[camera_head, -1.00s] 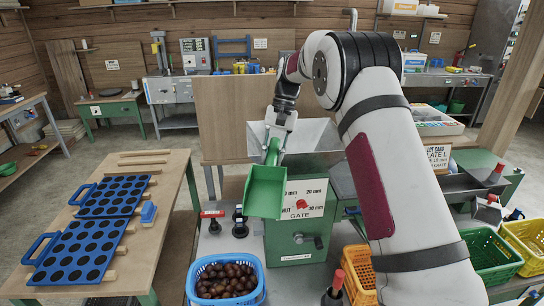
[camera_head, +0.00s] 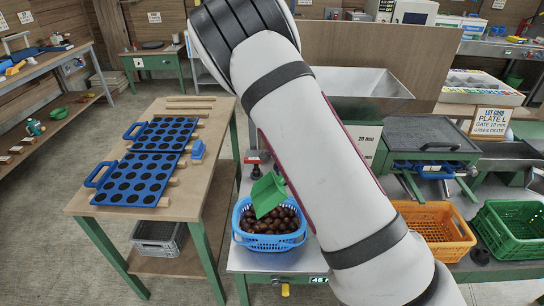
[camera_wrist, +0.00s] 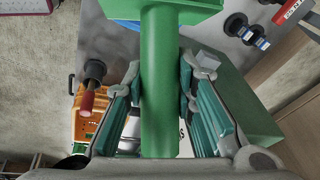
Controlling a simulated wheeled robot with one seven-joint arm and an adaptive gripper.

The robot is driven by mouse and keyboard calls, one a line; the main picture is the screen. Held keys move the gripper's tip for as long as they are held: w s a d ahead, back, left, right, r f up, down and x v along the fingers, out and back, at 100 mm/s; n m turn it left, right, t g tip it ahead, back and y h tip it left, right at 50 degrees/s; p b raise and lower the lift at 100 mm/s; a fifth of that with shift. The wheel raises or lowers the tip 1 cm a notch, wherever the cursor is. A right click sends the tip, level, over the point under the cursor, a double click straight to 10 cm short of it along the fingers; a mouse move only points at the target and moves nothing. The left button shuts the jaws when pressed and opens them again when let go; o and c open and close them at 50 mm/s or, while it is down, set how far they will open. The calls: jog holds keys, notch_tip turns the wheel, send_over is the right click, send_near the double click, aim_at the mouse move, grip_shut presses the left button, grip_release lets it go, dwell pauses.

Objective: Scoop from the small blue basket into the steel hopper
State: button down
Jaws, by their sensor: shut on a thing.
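The small blue basket (camera_head: 270,244) stands on the steel bench and holds a heap of brown chestnuts (camera_head: 272,221). A green scoop (camera_head: 266,194) is tilted at the basket's upper rim, over the chestnuts; whether it touches them I cannot tell. My gripper (camera_wrist: 160,88) is shut on the scoop's green handle in the wrist view; in the head view my arm hides it. The scoop's inside is not visible. The steel hopper (camera_head: 362,84) is behind and right of the basket, partly covered by my arm.
A wooden table (camera_head: 190,193) at left carries blue perforated plates (camera_head: 140,172). An orange basket (camera_head: 437,232) and a green basket (camera_head: 515,236) stand right of my arm. A grey crate (camera_head: 157,238) is on the lower shelf. Open floor lies at the left.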

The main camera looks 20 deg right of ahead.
jog(key=d+m, duration=0.1)
jog(key=d, duration=0.1)
jog(key=d+m+g+h+b, duration=0.1)
jog(key=d+m, duration=0.1)
jog(key=shift+s+d+f+h, duration=0.15)
jog(key=shift+s+d+h, duration=0.05)
jog(key=shift+d+h, duration=0.1)
